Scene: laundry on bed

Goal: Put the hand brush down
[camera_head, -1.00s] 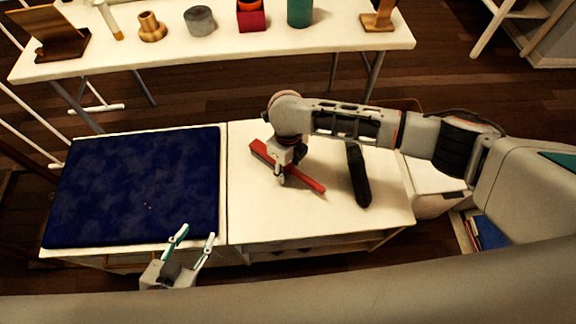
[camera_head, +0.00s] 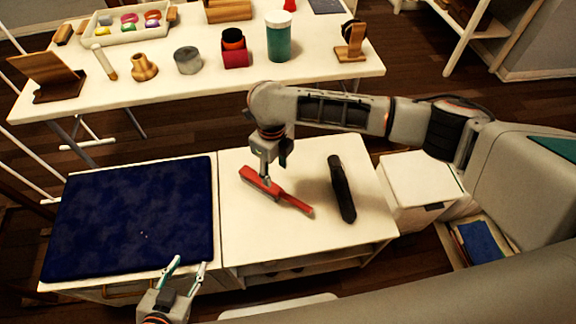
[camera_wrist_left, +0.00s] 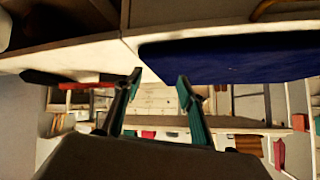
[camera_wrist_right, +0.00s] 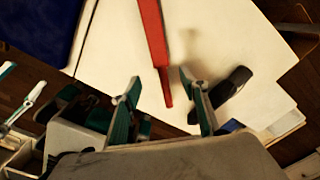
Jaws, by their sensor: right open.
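The red hand brush (camera_head: 275,191) lies on the white cabinet top (camera_head: 245,240), its handle pointing to the lower right. My right gripper (camera_head: 266,180) is over the brush's upper left part in the head view and hides a little of it. In the right wrist view the right gripper (camera_wrist_right: 162,95) is open, with the red brush handle (camera_wrist_right: 157,50) reaching between and beyond its fingertips. I cannot tell the exact gap between fingers and brush. My left gripper (camera_head: 188,264) is open and empty in front of the dark blue pad; it also shows in the left wrist view (camera_wrist_left: 158,78).
A black elongated object (camera_head: 342,188) lies right of the brush. A dark blue pad (camera_head: 135,215) covers the left cabinet. The cabinet's front right is clear.

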